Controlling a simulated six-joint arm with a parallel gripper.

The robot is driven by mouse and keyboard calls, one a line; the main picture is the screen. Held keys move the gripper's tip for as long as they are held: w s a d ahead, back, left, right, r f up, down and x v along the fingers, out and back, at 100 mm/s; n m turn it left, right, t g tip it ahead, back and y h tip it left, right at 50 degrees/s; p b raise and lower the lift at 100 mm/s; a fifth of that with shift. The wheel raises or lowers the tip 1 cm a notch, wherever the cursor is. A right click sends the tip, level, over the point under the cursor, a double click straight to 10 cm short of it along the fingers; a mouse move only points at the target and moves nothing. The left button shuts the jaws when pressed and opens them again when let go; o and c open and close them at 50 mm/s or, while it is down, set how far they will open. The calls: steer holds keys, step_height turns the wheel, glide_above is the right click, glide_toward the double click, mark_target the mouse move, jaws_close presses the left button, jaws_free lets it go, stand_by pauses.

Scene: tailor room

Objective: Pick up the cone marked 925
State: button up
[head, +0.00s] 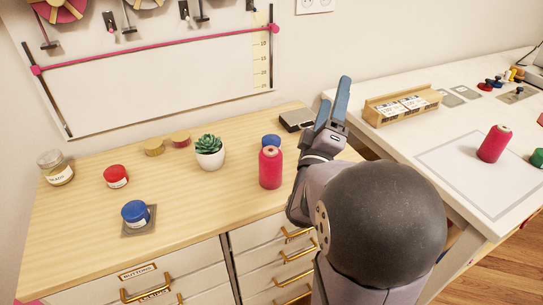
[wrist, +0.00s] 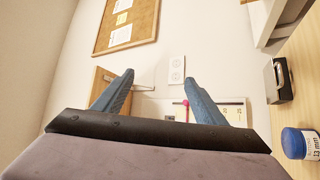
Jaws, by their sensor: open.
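A red thread cone (head: 270,168) stands upright on the wooden cabinet top, left of my arm. A second red cone (head: 495,143) stands on the white table at the right. No 925 mark is readable on either cone. My gripper (head: 335,92) is open and empty, raised above the gap between cabinet and table, fingers pointing up and away from both cones. In the wrist view the two blue fingers (wrist: 157,74) are spread apart with nothing between them, and no cone shows there.
A blue-lidded jar (head: 271,141) stands just behind the nearer cone; a potted succulent (head: 210,152) is to its left. A black box (head: 297,120) lies near the cabinet's back right. A wooden card box (head: 402,105) sits on the table. The cabinet's front middle is clear.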

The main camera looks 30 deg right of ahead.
steer(key=w+a+r+n+t+y+p, duration=0.1)
steer(key=a+r+n+t+y, duration=0.2)
steer(key=a+r+n+t, duration=0.35)
steer(key=m+g+y+b, duration=0.25)
steer(key=m+b, duration=0.65)
steer(key=m, duration=0.5)
glide_above(271, 148)
steer(key=s+d, duration=0.1)
steer(key=s, duration=0.1)
step_height(271, 148, down, 8)
steer(key=f+m+g, duration=0.1)
steer(key=f, duration=0.2)
steer(key=a+f+m+g+b, duration=0.1)
steer(key=f+g, duration=0.1)
steer(key=f, duration=0.2)
steer(key=a+f+m+g+b, duration=0.1)
steer(key=f, duration=0.3)
steer(key=shift+w+f+g+y, duration=0.1)
steer(key=shift+w+g+y, duration=0.1)
steer(key=shift+g+y, duration=0.15)
steer(key=shift+r+p+x, duration=0.2)
steer(key=shift+p+x, duration=0.75)
steer(key=shift+p, duration=0.05)
steer(key=shift+x, duration=1.5)
steer(key=shift+f, duration=0.15)
